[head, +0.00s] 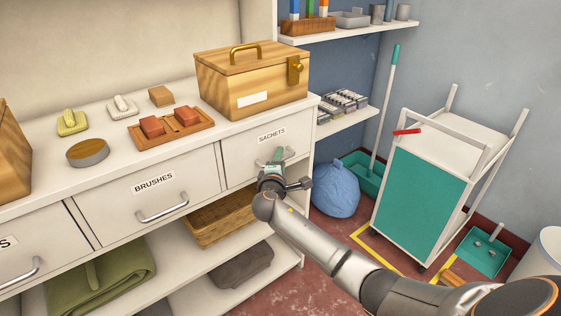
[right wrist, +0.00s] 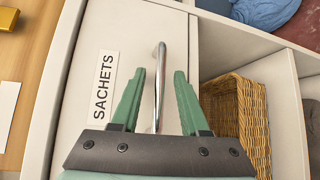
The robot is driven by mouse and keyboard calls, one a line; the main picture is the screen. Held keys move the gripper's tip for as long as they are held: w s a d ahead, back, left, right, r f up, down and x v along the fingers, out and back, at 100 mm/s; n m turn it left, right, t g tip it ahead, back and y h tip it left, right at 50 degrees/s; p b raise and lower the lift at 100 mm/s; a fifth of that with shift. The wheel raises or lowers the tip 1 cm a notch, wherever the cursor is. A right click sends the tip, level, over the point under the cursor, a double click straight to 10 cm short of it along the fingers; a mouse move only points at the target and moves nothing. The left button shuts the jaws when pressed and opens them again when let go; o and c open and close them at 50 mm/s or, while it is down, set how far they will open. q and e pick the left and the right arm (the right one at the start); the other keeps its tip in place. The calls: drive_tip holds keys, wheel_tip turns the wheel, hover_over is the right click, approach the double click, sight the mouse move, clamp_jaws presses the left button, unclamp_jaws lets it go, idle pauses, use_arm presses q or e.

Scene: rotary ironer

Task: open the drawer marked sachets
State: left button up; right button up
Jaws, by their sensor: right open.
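The drawer marked SACHETS (head: 240,155) is the rightmost drawer of the white counter and looks shut. Its label also shows in the right wrist view (right wrist: 103,86). Its silver bar handle (right wrist: 159,75) stands between the two green fingers in the right wrist view. My right gripper (right wrist: 159,80) is open, with its fingers on either side of the handle; I cannot tell whether either finger touches it. In the head view my right gripper (head: 277,156) is in front of the drawer and hides part of the handle (head: 289,154). My left gripper is not in view.
A wooden box (head: 225,90) with a brass handle sits on the counter above. The BRUSHES drawer (head: 110,205) is to the left. A wicker basket (head: 215,225) stands on the shelf below. A blue bag (head: 336,190) and a teal cart (head: 415,190) stand to the right.

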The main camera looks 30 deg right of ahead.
drive_tip(key=shift+c, duration=0.2)
clamp_jaws()
idle(1.1)
